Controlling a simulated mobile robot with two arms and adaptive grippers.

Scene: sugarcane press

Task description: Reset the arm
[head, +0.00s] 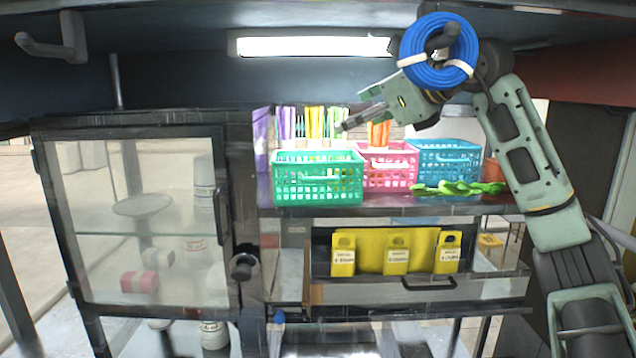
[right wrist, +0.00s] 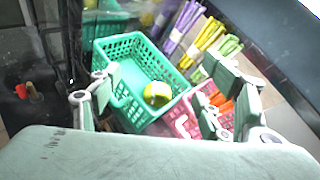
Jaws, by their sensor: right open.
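My right arm comes in from the right in the head view. Its gripper (head: 362,112) hangs in the air in front of and above the shelf, pointing left. In the right wrist view my right gripper (right wrist: 165,100) has its fingers wide apart with nothing between them. Beyond the fingers is the green basket (right wrist: 118,58), which also shows in the head view (head: 317,180). A yellow-green round thing (right wrist: 157,94) lies in the basket. My left gripper is not in view.
A pink basket (head: 390,180) and a blue basket (head: 445,160) stand beside the green one on the shelf (head: 400,206). Green items (head: 455,188) lie at the shelf front. A blue coil (head: 439,50) hangs near my arm. A glass-door cabinet (head: 140,215) stands left.

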